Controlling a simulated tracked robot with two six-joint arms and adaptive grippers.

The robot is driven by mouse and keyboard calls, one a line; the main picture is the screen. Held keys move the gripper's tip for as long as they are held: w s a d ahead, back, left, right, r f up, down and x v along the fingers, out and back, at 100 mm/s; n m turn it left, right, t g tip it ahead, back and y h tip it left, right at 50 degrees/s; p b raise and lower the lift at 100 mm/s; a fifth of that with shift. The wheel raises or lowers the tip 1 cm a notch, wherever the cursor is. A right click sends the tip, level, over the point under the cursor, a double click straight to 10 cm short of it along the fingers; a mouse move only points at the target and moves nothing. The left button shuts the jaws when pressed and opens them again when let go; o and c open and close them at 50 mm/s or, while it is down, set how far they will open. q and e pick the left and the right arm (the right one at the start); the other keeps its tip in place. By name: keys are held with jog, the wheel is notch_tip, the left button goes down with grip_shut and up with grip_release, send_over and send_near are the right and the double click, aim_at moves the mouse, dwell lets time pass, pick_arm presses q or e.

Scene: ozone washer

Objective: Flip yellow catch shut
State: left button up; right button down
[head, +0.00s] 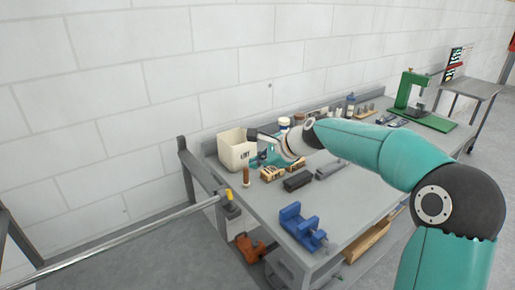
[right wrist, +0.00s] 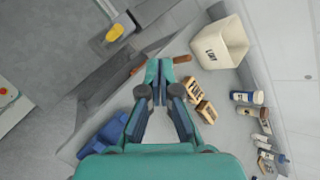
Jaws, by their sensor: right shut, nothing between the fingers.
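The yellow catch (head: 229,195) stands upright on a grey bracket at the end of a long metal bar (head: 130,234), by the bench's near left corner. In the right wrist view the yellow catch (right wrist: 115,33) lies at upper left on its grey mount, apart from the fingers. My right gripper (head: 256,160) is over the bench, beyond and to the right of the catch, in front of the white bin. In the wrist view its fingertips (right wrist: 160,67) are together with nothing between them. My left gripper is not in view.
The grey bench (head: 258,207) holds a white bin (head: 236,150), a blue vise (head: 302,226), a brown-handled tool (head: 246,177), small boxes and bottles. A green press (head: 418,103) stands at the far end. An orange object (head: 250,247) is below the near edge.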

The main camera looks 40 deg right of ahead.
jog(key=r, duration=0.2)
jog(key=d+r, duration=0.1)
jog(key=shift+w+r, duration=0.15)
jog(key=shift+w, duration=0.15)
jog(key=shift+a, duration=0.1)
